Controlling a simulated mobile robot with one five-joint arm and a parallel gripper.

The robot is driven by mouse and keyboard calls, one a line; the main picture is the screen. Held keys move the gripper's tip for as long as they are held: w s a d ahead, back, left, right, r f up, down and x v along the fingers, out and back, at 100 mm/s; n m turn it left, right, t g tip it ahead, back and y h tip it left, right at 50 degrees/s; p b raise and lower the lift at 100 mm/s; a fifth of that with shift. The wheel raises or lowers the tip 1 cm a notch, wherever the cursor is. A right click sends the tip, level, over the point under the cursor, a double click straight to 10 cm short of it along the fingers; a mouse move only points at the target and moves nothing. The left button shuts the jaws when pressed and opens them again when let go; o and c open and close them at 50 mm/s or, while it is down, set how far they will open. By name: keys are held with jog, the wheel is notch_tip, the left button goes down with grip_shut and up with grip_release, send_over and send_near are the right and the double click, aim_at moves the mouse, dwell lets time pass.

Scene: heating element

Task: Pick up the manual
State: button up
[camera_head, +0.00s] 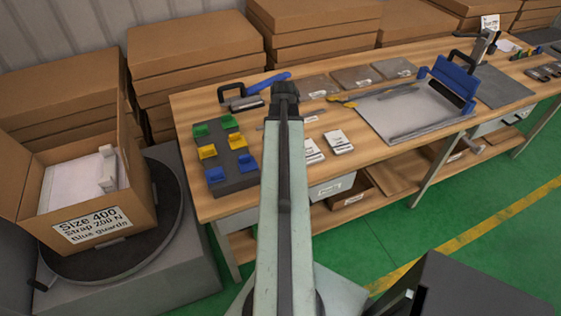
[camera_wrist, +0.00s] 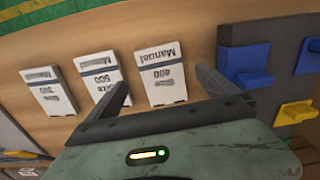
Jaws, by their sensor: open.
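Three white manuals lie on the wooden table in the wrist view. The right one (camera_wrist: 160,66), marked "Manual 400", lies between and just beyond my fingertips. The middle one (camera_wrist: 98,72) is marked "Size" with a number that looks like 500, and the left one (camera_wrist: 48,90) is too blurred to read. In the head view, two manuals show right of my arm, a near one (camera_head: 313,152) and one farther right (camera_head: 338,142); my arm seems to hide the other. My gripper (camera_wrist: 163,82) is open and empty above the table, and its end also shows in the head view (camera_head: 285,90).
A grey block (camera_head: 228,163) with green, yellow and blue guards stands left of my arm. A cardboard box (camera_head: 100,222) labelled "Size 400, Strap 200 N, Blue guards" sits on a round turntable at left. Stacked cartons (camera_head: 197,45) line the back.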

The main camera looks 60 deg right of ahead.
notch_tip(320, 180, down, 5)
jog(key=b, duration=0.5)
jog(key=shift+w+f, duration=0.1)
jog(key=shift+f, duration=0.05)
jog(key=shift+r, duration=0.2)
jog(key=c, duration=1.5)
notch_tip(320, 180, up, 10)
jog(key=p, duration=1)
